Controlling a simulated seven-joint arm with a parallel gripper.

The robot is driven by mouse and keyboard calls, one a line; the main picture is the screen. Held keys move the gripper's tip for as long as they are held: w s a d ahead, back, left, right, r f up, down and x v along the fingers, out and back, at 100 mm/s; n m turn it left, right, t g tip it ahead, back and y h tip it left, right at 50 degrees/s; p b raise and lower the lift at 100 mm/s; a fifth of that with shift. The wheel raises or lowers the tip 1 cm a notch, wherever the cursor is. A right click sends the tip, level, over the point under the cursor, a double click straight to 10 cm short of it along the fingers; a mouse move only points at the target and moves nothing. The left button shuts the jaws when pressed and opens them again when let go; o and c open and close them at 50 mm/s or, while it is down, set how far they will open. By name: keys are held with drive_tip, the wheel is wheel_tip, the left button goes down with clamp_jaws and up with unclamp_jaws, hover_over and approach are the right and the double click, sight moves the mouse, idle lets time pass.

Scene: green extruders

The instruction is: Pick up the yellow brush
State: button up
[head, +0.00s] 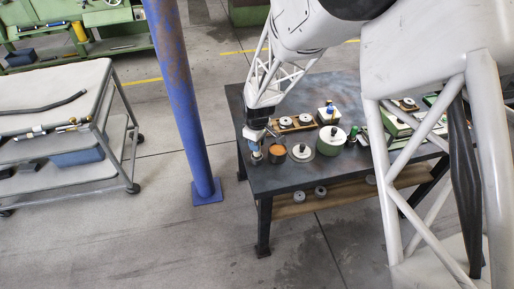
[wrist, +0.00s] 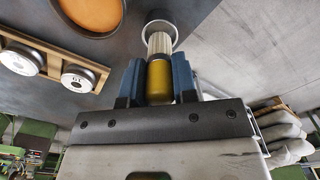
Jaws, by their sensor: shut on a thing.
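The yellow brush (wrist: 159,80) shows in the wrist view as a yellow handle with a pale ribbed section beyond it. My gripper (wrist: 158,82) is shut on it, with one blue finger on each side of the handle. The far end of the brush is at a round grey holder with a pale rim (wrist: 160,24); I cannot tell whether it is inside or just above it. In the head view my gripper (head: 257,148) is low over the left end of the dark table (head: 290,180). There the brush is too small and covered to make out.
An orange-topped round dish (head: 277,149) stands close to the right of my gripper. A blue post (head: 183,100) rises left of the table.

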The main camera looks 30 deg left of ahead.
drive_tip(key=s+d+r, duration=0.1)
drive_tip(key=s+d, duration=1)
drive_tip(key=shift+s+d+r, duration=0.15)
drive_tip(key=shift+d+r, duration=0.05)
drive_tip(key=shift+r, duration=0.15)
idle(0.6)
drive_tip(key=w+a+r+h, duration=0.2)
drive_tip(key=w+a+r, duration=0.1)
drive_tip(key=w, duration=0.5)
drive_tip(key=w+a+r+g+h, duration=0.1)
drive_tip(key=w+a+r, duration=0.2)
drive_tip(key=w, duration=0.6)
drive_tip(key=shift+w+a+h, duration=0.2)
drive_tip(key=shift+a+h, duration=0.2)
drive_tip(key=shift+a, duration=0.35)
drive_tip(key=shift+f, duration=0.25)
drive_tip(key=shift+f, duration=2.8)
drive_tip(key=shift+f, duration=0.65)
